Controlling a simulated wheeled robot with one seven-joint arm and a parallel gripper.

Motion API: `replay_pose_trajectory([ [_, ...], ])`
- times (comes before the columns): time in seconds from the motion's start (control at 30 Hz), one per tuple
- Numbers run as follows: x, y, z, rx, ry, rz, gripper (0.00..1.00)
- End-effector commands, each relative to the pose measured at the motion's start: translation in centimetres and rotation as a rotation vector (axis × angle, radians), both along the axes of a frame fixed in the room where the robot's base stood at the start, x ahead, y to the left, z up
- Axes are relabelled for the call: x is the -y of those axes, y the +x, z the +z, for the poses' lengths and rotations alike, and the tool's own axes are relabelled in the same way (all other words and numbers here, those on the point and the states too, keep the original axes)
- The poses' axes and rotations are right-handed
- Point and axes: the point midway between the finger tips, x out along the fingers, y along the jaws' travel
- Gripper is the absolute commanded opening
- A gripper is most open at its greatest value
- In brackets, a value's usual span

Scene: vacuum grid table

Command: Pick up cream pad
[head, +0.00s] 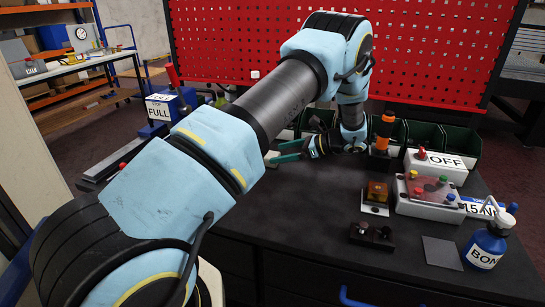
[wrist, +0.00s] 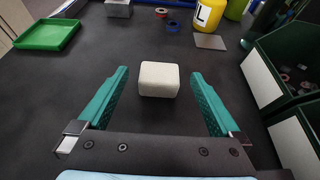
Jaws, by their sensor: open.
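The cream pad (wrist: 159,79) is a small rounded cream block lying on the dark table top. In the wrist view it sits centred between and just ahead of the tips of my gripper (wrist: 158,80). The green fingers stand wide apart, one on each side, with a gap to the pad, and hold nothing. In the head view my gripper (head: 288,152) is low over the table at the back left, its green fingers pointing left. In that view the pad is mostly hidden behind my arm, with only a small pale part (head: 272,159) perhaps showing.
Green bins (wrist: 288,55) line the right side in the wrist view. A green tray (wrist: 48,34), a grey block (wrist: 118,8) and a yellow bottle (wrist: 207,14) lie farther off. In the head view, a white valve box (head: 430,210) and blue bottle (head: 487,247) stand at right. The table around the pad is clear.

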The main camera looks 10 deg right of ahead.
Motion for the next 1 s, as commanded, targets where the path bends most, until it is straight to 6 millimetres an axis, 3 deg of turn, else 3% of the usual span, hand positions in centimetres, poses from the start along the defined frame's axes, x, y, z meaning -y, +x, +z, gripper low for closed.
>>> replay_pose_trajectory([
  [0.23,-2.7,1.5,-1.3,-0.001,0.0,0.003,1.0],
  [0.5,-3.0,1.7,-1.9,0.0,-0.001,0.0,1.0],
  [1.0,-3.0,1.7,-1.8,0.0,-0.001,0.0,0.44],
])
